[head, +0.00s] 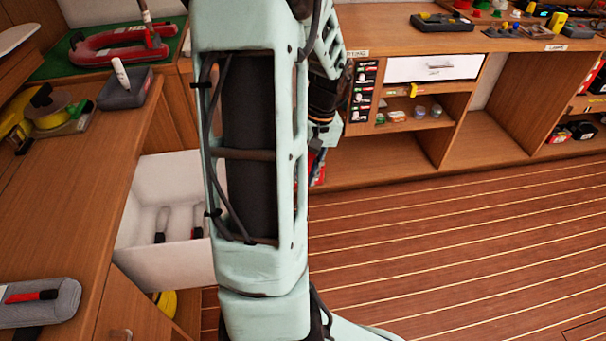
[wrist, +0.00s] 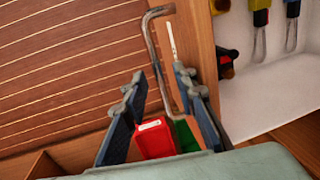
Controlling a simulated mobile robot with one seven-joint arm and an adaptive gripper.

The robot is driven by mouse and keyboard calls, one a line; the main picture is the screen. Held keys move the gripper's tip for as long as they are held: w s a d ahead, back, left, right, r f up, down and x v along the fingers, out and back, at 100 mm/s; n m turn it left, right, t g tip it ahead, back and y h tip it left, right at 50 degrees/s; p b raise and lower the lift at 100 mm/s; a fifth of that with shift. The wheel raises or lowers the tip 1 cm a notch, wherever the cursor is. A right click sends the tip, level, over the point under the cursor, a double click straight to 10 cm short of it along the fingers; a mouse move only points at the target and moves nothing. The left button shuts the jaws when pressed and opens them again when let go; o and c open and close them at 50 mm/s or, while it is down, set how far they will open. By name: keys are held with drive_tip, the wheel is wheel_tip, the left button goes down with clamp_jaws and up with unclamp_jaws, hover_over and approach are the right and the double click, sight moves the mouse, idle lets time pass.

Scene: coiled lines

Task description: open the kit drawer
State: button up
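An open drawer (head: 165,195) with white inner walls sticks out from the left counter in the head view. Tools lie in it. A white-lined drawer (wrist: 275,100) with coloured-handled tools (wrist: 260,30) also fills the right of the wrist view, beside a wooden panel (wrist: 200,40). A bent metal bar handle (wrist: 155,50) runs along that panel. My gripper (wrist: 158,78) is open, with its two fingers apart on either side of the lower bar. I see no clear grip on it. In the head view my arm hides most of the gripper and the drawer front.
A shut white drawer (head: 435,68) with a handle sits in the back cabinet. A red box (wrist: 155,138) and a green piece (wrist: 187,135) show between my fingers. Left counter (head: 95,170) carries a grey case (head: 125,88) and tools. The plank floor (head: 450,260) at right is clear.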

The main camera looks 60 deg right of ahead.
wheel_tip(320, 180, up, 12)
drive_tip(key=s+d, duration=0.1)
drive_tip(key=shift+s+d, duration=0.2)
drive_tip(key=shift+s, duration=0.15)
drive_tip(key=shift+f, duration=0.1)
idle(0.4)
